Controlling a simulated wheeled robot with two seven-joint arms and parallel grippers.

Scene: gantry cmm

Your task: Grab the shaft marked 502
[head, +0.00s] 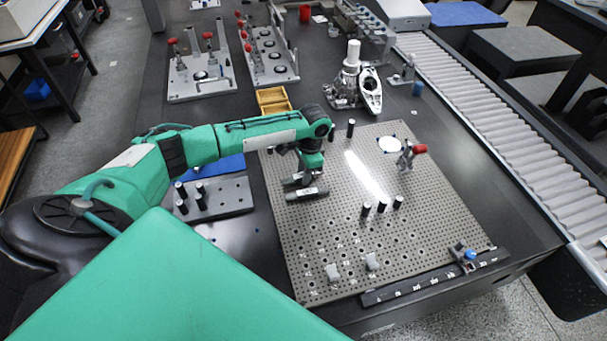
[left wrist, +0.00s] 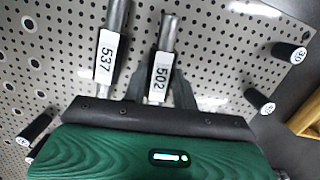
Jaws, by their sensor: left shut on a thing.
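In the left wrist view the shaft marked 502 (left wrist: 167,35) is a grey metal rod with a white label. It lies between the fingers of my left gripper (left wrist: 159,82), which is shut on it. The shaft marked 537 (left wrist: 118,22) lies beside it to the left, outside the fingers. In the head view my left gripper (head: 307,178) points down at the perforated plate (head: 330,225), low over its left part. A grey shaft (head: 307,194) shows there, its number too small to read. My right gripper is not in view.
Black posts (head: 382,206) stand on the plate to the right, and a red-knobbed clamp (head: 408,157) stands farther back. A grey block with black posts (head: 235,196) is left of the plate. A black rail (head: 420,281) edges the front. A roller conveyor (head: 510,130) runs along the right.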

